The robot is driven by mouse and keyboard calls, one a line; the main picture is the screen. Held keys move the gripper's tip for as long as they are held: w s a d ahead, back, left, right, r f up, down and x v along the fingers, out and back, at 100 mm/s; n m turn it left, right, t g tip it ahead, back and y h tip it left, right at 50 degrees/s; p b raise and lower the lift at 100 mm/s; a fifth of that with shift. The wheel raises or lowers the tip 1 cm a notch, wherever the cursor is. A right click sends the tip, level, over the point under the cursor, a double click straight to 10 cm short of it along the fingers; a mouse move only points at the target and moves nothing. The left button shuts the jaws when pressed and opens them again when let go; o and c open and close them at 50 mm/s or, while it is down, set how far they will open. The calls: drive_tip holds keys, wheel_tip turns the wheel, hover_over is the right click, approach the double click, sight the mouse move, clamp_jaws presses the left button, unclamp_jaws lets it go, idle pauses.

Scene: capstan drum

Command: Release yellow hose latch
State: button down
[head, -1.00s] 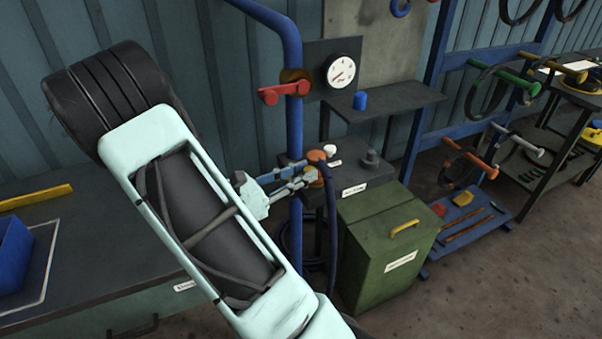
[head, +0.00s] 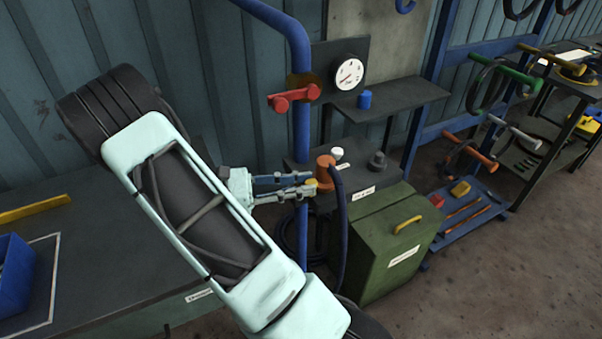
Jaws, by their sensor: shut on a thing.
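My gripper (head: 308,187) is at the end of my pale green arm, in front of the blue pipe. Its two fingers are shut on the small yellow latch (head: 312,183), which shows only partly between the fingertips. The latch is at the near left side of an orange hose coupling (head: 325,170), low on it. A dark blue hose (head: 341,220) runs from the coupling down past the front of the dark bench. Whether the latch has turned or let go cannot be told at this size.
A blue pipe (head: 301,140) with a red valve handle (head: 293,98) rises behind my gripper. A pressure gauge (head: 349,74) and a blue cap (head: 364,99) are behind. A white knob (head: 337,153) and grey fitting (head: 377,161) stand near the coupling. A green box (head: 385,245) is to the right.

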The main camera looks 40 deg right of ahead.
drive_tip(key=shift+w+a+m+g+y, duration=0.15)
drive_tip(key=shift+a+m+g+y, duration=0.1)
drive_tip(key=shift+m+g+y, duration=0.45)
drive_tip(key=c, duration=1.7)
unclamp_jaws()
drive_tip(key=shift+c, duration=0.2)
drive_tip(key=v, duration=1.2)
drive_tip(key=shift+f, duration=0.3)
